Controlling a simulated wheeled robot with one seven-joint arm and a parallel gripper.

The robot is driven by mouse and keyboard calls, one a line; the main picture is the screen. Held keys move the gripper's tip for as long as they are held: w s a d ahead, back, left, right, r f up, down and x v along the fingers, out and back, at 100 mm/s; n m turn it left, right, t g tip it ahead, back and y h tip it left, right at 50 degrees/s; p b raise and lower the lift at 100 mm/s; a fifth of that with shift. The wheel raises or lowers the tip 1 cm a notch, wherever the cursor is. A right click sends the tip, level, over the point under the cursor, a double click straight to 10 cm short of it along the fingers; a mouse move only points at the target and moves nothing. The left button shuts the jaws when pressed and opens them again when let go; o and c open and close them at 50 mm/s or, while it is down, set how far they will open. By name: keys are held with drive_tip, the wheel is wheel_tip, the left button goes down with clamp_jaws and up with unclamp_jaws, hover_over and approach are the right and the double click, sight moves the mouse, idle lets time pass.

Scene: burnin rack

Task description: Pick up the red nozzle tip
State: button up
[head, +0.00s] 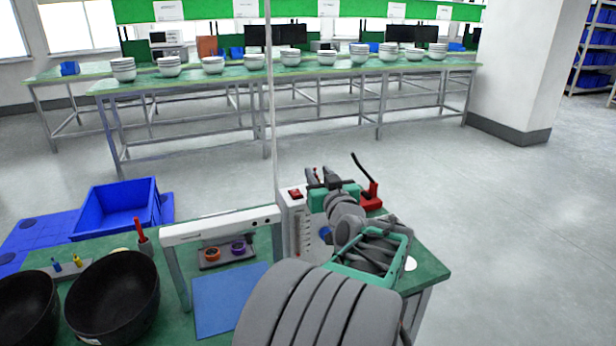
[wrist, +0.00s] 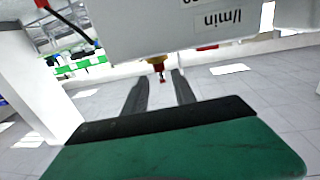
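A small brass-coloured fitting with a red tip, which looks like the red nozzle tip (wrist: 162,77), hangs under a white box marked l/min in the wrist view. My gripper (wrist: 161,82) is open. Its two dark fingers stand on either side of the fitting in the picture, with a gap to each. I cannot tell how far the tip lies from the fingertips in depth. In the head view, my arm covers much of the bench's right end, and I cannot make out the nozzle tip clearly.
A white flow meter (head: 297,230) stands beside my gripper. A red stand with a black lever (head: 370,197) is just right of it. The green bench (head: 428,262) also holds black bowls (head: 115,295), a white frame (head: 220,228) and a blue mat (head: 225,300). Open floor lies beyond.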

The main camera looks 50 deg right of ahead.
sight(315, 171)
drive_tip(key=p+x, duration=0.1)
drive_tip(key=x, duration=0.4)
drive_tip(key=shift+w+d+f, duration=0.15)
drive_tip(key=shift+w, duration=0.2)
clamp_jaws()
